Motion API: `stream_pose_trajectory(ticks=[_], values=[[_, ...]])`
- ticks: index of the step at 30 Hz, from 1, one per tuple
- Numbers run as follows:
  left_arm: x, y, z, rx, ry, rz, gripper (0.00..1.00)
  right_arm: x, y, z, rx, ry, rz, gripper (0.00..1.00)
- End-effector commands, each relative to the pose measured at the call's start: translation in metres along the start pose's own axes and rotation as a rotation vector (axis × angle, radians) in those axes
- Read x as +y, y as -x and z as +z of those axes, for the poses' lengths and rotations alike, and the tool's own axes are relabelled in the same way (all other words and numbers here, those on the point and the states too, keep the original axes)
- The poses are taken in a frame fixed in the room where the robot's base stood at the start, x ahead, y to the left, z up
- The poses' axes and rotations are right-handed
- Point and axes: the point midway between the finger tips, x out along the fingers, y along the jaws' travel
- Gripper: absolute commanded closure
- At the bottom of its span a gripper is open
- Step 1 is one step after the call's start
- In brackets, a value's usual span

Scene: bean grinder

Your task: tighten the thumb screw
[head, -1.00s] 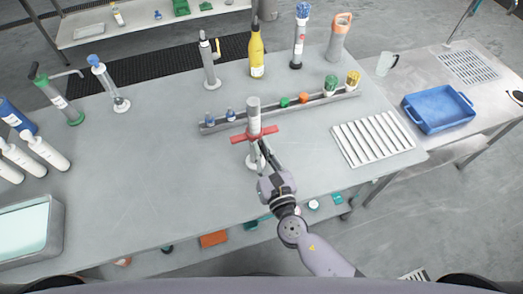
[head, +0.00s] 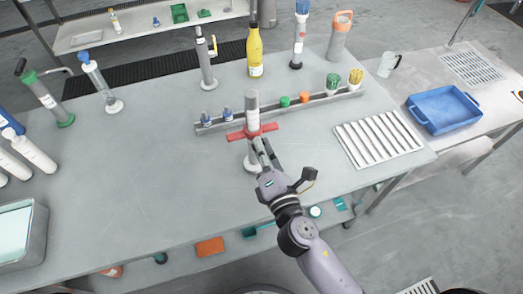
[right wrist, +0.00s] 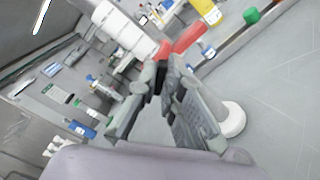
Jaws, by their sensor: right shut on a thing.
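A grey bean grinder (head: 252,112) stands upright on the table, with a red crossbar (head: 240,135) round its column and a round white base. The red part (right wrist: 189,37) and the white base (right wrist: 232,119) also show in the right wrist view. My right gripper (head: 260,144) is at the column just below the crossbar. In the right wrist view its fingers (right wrist: 161,80) come together on a small dark piece, which looks like the thumb screw. The fingers hide most of it. My left gripper is not in view.
A grey rack (head: 290,108) with small bottles and coloured caps stands just behind the grinder. A yellow bottle (head: 255,55) and a metal cylinder (head: 207,62) stand farther back. A white slatted tray (head: 378,140) lies at the right.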

Motion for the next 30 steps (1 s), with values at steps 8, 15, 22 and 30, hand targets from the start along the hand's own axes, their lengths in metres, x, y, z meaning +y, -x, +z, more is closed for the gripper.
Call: stream_pose_trajectory(ticks=[8, 15, 22, 30], values=[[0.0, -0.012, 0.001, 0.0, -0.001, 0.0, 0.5, -0.002, 0.0, -0.001, -0.001, -0.246, 0.0, 1.0], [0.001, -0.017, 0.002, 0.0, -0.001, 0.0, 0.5, -0.002, 0.0, -0.001, -0.001, -0.406, -0.001, 1.0], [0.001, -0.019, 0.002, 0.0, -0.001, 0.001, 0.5, -0.002, 0.0, -0.001, 0.0, -0.493, 0.0, 1.0], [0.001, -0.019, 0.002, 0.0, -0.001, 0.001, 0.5, -0.002, 0.0, -0.001, 0.0, -0.526, 0.0, 1.0]])
